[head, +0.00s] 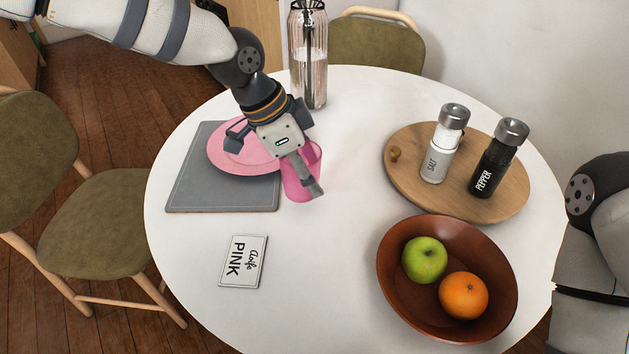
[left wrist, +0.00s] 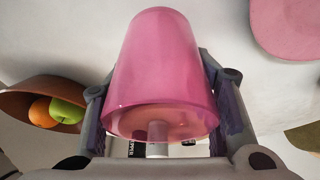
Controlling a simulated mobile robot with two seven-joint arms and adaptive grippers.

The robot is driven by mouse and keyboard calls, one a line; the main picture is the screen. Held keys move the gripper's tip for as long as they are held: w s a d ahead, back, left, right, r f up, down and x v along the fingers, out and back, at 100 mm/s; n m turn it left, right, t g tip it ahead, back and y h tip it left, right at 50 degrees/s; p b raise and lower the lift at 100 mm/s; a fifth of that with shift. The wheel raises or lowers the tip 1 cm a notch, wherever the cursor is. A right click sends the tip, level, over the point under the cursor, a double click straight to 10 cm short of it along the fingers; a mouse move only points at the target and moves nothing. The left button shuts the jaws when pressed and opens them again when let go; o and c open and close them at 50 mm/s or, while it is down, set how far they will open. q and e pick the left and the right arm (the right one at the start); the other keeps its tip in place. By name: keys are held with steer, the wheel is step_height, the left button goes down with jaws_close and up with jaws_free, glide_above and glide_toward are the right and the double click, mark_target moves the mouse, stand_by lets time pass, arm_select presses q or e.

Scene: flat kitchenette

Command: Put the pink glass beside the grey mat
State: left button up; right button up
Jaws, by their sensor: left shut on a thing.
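The pink glass (head: 291,186) is between the fingers of my left gripper (head: 304,176), just right of the grey mat (head: 190,190) in the head view. It looks upright; whether its base touches the table I cannot tell. In the left wrist view the glass (left wrist: 160,60) fills the middle, with a finger on each side. The grey mat lies on the left of the table, with a pink plate (head: 232,160) on it. My left gripper hides part of the glass and plate. My right gripper is out of view.
A white card (head: 243,262) reading "PINK" lies in front of the mat. A ribbed bottle (head: 310,70) stands behind. A wooden board (head: 400,185) with salt and pepper mills, and a brown fruit bowl (head: 390,290), are at right. The table's middle is clear.

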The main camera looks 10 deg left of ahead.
arm_select(q)
steer(key=shift+w+d+f, duration=0.1)
steer(key=shift+w+f, duration=0.15)
steer(key=shift+f, duration=0.05)
steer(key=f, duration=0.3)
steer(key=shift+w+d+f, duration=0.15)
steer(key=shift+w+f, duration=0.1)
steer(key=shift+w, duration=0.05)
steer(key=shift+r, duration=0.1)
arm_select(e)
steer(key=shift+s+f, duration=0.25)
arm_select(q)
steer(key=o, duration=1.3)
steer(key=shift+o, duration=0.2)
steer(key=v, duration=1.2)
steer(key=shift+p, duration=0.45)
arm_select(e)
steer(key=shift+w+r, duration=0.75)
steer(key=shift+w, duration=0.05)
